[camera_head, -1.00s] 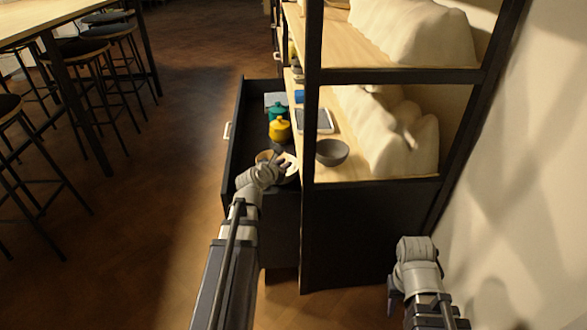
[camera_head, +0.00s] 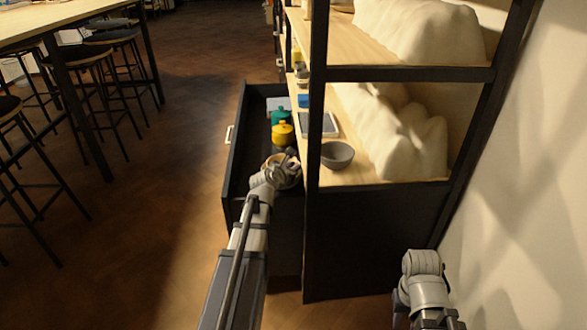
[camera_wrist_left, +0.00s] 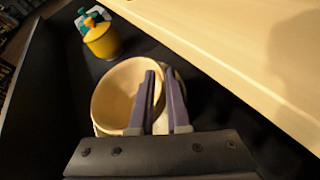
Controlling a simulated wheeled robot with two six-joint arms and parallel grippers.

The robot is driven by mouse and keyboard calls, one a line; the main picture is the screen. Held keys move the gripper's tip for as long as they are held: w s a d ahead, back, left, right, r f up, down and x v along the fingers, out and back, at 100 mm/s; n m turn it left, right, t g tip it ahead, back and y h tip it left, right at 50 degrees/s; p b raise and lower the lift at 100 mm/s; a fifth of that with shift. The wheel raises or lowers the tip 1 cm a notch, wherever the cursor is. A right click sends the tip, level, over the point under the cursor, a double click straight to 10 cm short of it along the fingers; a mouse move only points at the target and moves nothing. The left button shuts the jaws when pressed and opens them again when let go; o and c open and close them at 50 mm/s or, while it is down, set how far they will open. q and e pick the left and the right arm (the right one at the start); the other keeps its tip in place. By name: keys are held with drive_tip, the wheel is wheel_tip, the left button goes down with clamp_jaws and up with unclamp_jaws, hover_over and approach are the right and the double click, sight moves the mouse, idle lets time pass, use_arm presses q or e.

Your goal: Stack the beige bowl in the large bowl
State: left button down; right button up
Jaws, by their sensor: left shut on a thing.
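The beige bowl (camera_wrist_left: 118,88) shows in the left wrist view, slightly tilted, inside the open drawer. My left gripper (camera_wrist_left: 162,85) is shut on its right wall, one finger inside the bowl and one outside. A paler, whitish bowl (camera_wrist_left: 183,84), likely the large bowl, shows partly behind and beneath it; I cannot tell whether the two touch. In the head view my left gripper (camera_head: 282,168) is over the near end of the drawer and hides most of both bowls. My right gripper (camera_head: 400,300) is low at the right, its fingers mostly hidden.
The dark drawer (camera_head: 232,175) also holds a yellow lidded pot (camera_head: 283,134) and a teal one (camera_head: 281,117). On the shelf to the right are a grey bowl (camera_head: 337,155) and a tablet-like tray (camera_head: 318,124). A black shelf post (camera_head: 315,150) stands close to my left gripper.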

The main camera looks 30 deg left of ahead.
use_arm(q)
drive_tip(key=shift+f+b, duration=0.45)
drive_tip(key=shift+f, duration=0.15)
drive_tip(key=c, duration=0.9)
unclamp_jaws()
use_arm(e)
drive_tip(key=shift+f, duration=0.55)
use_arm(q)
drive_tip(key=shift+o, duration=0.2)
drive_tip(key=shift+r, duration=0.15)
use_arm(e)
drive_tip(key=shift+r, duration=0.1)
use_arm(q)
drive_tip(key=shift+r+p, duration=0.25)
drive_tip(key=shift+p, duration=0.15)
drive_tip(key=shift+r+p, duration=0.45)
drive_tip(key=shift+r, duration=0.05)
drive_tip(key=p+v, duration=0.4)
drive_tip(key=v, duration=0.8)
drive_tip(key=shift+f, duration=0.2)
use_arm(e)
wheel_tip(320, 180, up, 6)
drive_tip(key=s, duration=0.1)
drive_tip(key=shift+s+a, duration=0.2)
drive_tip(key=shift+s, duration=0.2)
